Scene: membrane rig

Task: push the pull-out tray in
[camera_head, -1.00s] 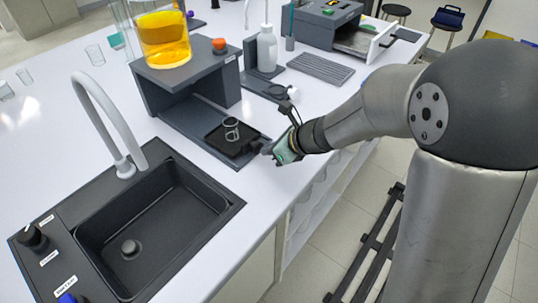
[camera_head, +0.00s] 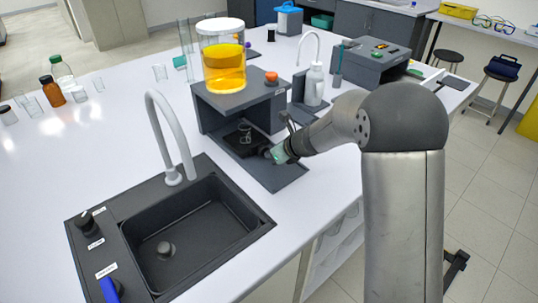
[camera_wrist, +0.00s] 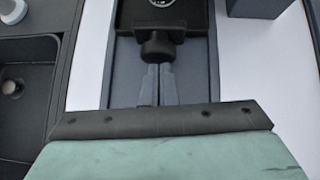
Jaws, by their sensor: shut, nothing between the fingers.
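My gripper (camera_head: 270,156) is at the tray's front edge. In the wrist view my gripper (camera_wrist: 158,70) has its fingers closed together, with the tips at the knob and nothing held. Whether they touch it I cannot tell for sure.
The rig (camera_head: 215,104) carries a jar of orange liquid (camera_head: 224,66) and an orange knob (camera_head: 271,77). A sink with a tall faucet (camera_head: 168,130) is at left. A white bottle (camera_head: 314,84) stands behind the rig. The base plate's front (camera_head: 283,180) is clear.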

